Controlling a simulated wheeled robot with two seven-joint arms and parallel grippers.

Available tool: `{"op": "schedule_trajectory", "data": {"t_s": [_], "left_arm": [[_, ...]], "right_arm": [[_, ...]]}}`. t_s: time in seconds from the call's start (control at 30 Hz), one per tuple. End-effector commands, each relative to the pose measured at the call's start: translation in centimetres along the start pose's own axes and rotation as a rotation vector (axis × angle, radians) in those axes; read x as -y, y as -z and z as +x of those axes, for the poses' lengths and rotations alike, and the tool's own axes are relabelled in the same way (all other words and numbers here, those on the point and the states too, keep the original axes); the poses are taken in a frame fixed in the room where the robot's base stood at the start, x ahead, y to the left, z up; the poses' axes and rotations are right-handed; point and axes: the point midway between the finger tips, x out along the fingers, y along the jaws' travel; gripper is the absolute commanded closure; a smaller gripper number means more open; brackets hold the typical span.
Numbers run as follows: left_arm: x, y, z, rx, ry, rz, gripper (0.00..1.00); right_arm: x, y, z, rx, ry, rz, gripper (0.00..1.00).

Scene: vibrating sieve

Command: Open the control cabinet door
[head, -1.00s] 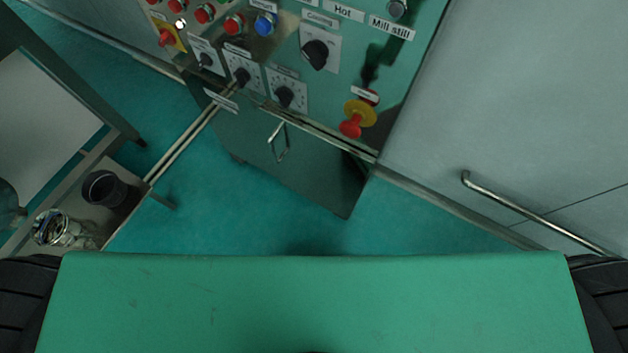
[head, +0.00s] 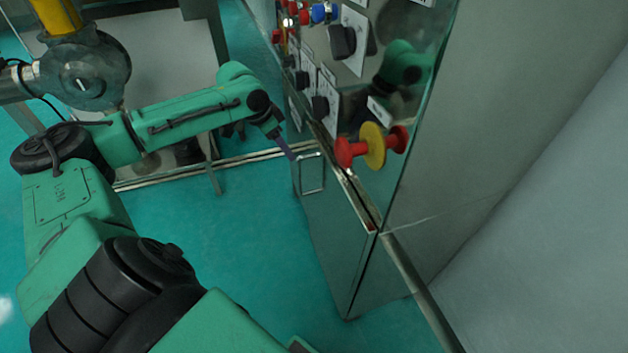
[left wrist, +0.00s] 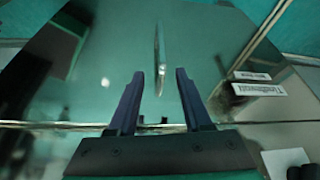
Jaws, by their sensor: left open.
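The control cabinet door (head: 328,225) is the dark, shiny lower panel below the controls in the head view. It looks shut. Its metal loop handle (head: 312,173) is near the top left of the panel. My left gripper (head: 287,147) is just left of the handle, close to the cabinet front. In the left wrist view my left gripper (left wrist: 160,74) is open, with the handle (left wrist: 160,55) seen edge-on, lined up between its fingers. I cannot tell how far the fingertips reach around it. My right gripper is not in view.
Above the door, the control panel carries black knobs (head: 343,42) and a red and yellow emergency button (head: 373,147) that sticks out. A grey table (head: 150,60) stands behind my left arm. A pale wall (head: 540,170) closes the right side. The teal floor (head: 235,240) before the door is clear.

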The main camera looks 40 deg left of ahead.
Motion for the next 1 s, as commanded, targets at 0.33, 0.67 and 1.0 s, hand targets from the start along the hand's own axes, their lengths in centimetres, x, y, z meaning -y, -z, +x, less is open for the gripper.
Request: {"op": "schedule_trajectory", "data": {"t_s": [0.33,0.67,1.0], "left_arm": [[-0.1,0.0,9.4,-0.004,-0.004,-0.004,0.50],[0.0,0.1,13.2,-0.003,0.002,0.000,0.50],[0.0,0.1,13.1,-0.003,0.002,-0.001,1.00]], "right_arm": [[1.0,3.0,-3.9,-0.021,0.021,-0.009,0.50],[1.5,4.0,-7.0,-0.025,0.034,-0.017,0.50],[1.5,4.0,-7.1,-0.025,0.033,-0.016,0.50]]}}
